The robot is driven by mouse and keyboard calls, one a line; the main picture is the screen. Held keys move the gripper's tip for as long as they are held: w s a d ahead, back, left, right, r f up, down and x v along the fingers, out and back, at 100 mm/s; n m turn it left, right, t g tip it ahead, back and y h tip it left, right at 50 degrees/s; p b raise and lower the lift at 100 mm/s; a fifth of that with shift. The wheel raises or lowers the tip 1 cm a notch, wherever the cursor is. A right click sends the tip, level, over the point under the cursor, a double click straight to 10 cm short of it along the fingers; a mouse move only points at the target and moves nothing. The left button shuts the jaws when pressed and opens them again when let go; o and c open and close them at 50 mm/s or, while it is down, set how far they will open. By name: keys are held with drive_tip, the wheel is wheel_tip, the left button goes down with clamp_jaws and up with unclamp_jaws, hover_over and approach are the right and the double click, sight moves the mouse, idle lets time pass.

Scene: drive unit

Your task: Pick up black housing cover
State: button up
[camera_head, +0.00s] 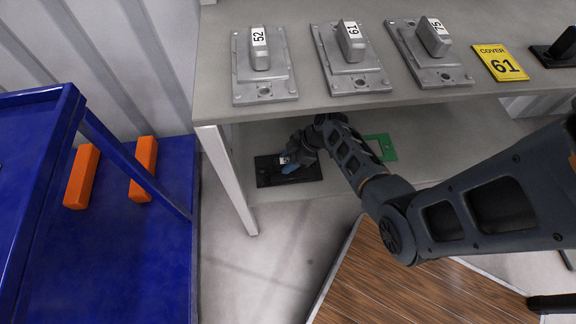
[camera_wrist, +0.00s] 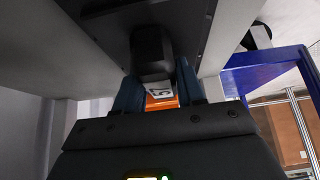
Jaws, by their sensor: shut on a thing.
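A black housing cover (camera_head: 267,177) lies on the lower shelf under the grey table, near its left leg. My gripper (camera_head: 291,165) reaches down to it, and its bluish fingers hide part of the cover's raised handle. In the wrist view the cover (camera_wrist: 153,50) shows as a dark plate with a black block-shaped handle. My gripper (camera_wrist: 157,88) is shut on that handle, one finger on each side. A white label with a partly seen dark number shows between the fingers. I cannot tell whether the plate is clear of the shelf.
On the tabletop (camera_head: 310,92) stand grey covers marked 52 (camera_head: 261,70), 61 (camera_head: 352,62) and 75 (camera_head: 436,55), a yellow sign (camera_head: 500,63) and another black cover (camera_head: 557,55). A green frame (camera_head: 387,148) lies on the shelf. A blue cart (camera_head: 125,245) holds orange blocks (camera_head: 82,178).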

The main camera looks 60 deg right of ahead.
clamp_jaws()
drive_tip(key=shift+r, duration=0.1)
